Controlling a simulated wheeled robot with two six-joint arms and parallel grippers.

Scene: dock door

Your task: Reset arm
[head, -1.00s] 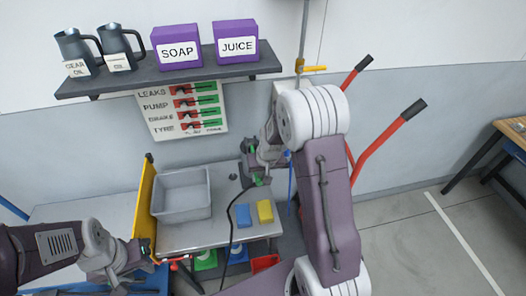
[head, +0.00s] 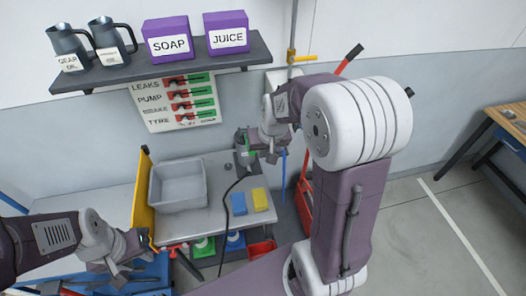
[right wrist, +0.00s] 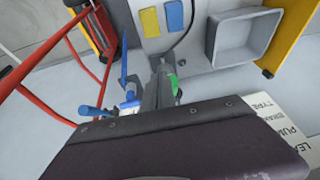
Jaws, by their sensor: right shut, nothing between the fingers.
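My right gripper (head: 246,158) is shut and empty above the back right part of the grey workbench (head: 208,217). It hangs to the right of the grey bin, near the wall, and also shows in the right wrist view (right wrist: 161,72). My right arm's purple links cover part of the scene in both views. My left gripper (head: 148,246) is low at the left, by the front end of the yellow panel. Its fingers are too small and cluttered to tell whether they are open.
The grey bin (head: 178,203) stands empty beside the yellow panel (head: 143,195). A blue block (head: 239,204) and a yellow block (head: 260,199) lie right of it. A shelf (head: 165,76) with jugs and purple boxes hangs above. A red hand truck (head: 304,205) stands right.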

